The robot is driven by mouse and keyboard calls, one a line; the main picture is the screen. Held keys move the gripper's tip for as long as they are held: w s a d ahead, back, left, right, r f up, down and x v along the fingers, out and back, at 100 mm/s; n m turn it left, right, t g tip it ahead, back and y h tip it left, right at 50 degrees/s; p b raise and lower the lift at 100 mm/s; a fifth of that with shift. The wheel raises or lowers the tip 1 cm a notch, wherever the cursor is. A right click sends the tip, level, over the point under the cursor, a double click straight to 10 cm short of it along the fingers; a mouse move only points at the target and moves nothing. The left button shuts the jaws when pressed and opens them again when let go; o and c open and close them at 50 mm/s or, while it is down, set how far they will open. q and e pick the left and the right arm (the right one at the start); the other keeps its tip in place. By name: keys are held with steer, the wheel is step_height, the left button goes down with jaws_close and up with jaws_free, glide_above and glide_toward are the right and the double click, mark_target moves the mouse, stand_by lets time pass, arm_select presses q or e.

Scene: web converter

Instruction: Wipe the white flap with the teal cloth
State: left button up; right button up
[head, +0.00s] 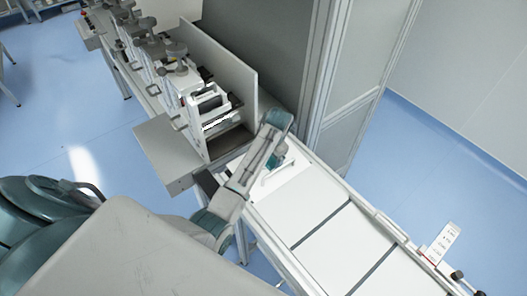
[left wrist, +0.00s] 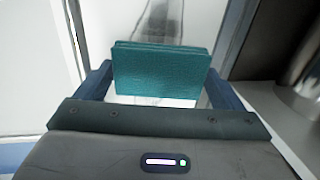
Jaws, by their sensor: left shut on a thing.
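The teal cloth (left wrist: 160,72) is a folded, flat block held between the blue fingers of my left gripper (left wrist: 160,88) in the left wrist view. My left gripper is shut on it. The white panel (head: 282,190) under my wrist may be the white flap. My wrist partly covers it, and I cannot tell whether the cloth touches it. My right gripper is not in view.
A row of machine units with knobs and handles (head: 205,105) stands on a grey bench (head: 165,150) at upper left. A tall metal-framed cabinet (head: 312,75) rises behind my wrist. The white panels (head: 340,240) run clear toward the lower right, bordered by a rail (head: 385,222).

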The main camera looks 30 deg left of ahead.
mark_target(275, 162)
arm_select(q)
steer(key=d, duration=0.1)
steer(key=d+f, duration=0.1)
steer(key=d, duration=0.1)
steer(key=shift+s+f+h, duration=0.35)
steer(key=shift+s+h, duration=0.05)
steer(key=shift+w+a+r, duration=0.45)
steer(key=shift+w+a, duration=0.15)
steer(key=shift+a, duration=0.05)
steer(key=shift+w+a+r, duration=0.1)
steer(key=shift+w+r, duration=0.05)
steer(key=shift+w, duration=0.5)
steer(key=shift+w+a+r, duration=0.35)
steer(key=shift+w+a, duration=0.1)
steer(key=shift+w, duration=0.1)
steer(key=shift+w+a+r, duration=0.25)
steer(key=shift+w+a, duration=0.1)
steer(key=shift+a, duration=0.95)
steer(key=shift+s+d+r, duration=0.1)
steer(key=shift+d+r, duration=0.1)
steer(key=shift+r, duration=0.8)
steer(key=shift+s+d+r, duration=0.1)
steer(key=shift+d+r, duration=0.05)
steer(key=shift+r, duration=0.9)
steer(key=shift+d+r, duration=0.2)
steer(key=shift+r, duration=0.8)
